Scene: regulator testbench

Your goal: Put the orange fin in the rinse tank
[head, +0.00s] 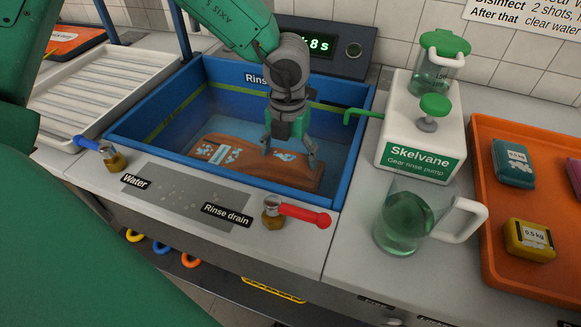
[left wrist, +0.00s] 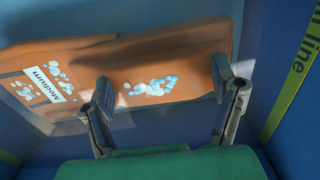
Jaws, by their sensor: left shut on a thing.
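The orange fin (head: 240,170) is inside the blue rinse tank (head: 345,172), low in the basin. It has pale blue spots and a white label reading "Medium" in the left wrist view (left wrist: 115,72). My left gripper (head: 289,153) reaches down into the tank over the fin's right part. Its two fingers, also in the left wrist view (left wrist: 162,78), stand apart and are shut on the fin across its width. Whether the fin touches the tank floor I cannot tell. My right gripper is out of view.
A red-handled drain valve (head: 304,215) and a blue-handled water valve (head: 90,144) stand at the tank's front. A rinse pump (head: 420,125), a jug (head: 402,222) and an orange tray (head: 490,258) with weights are to the right. A ribbed white tray (head: 100,88) is left.

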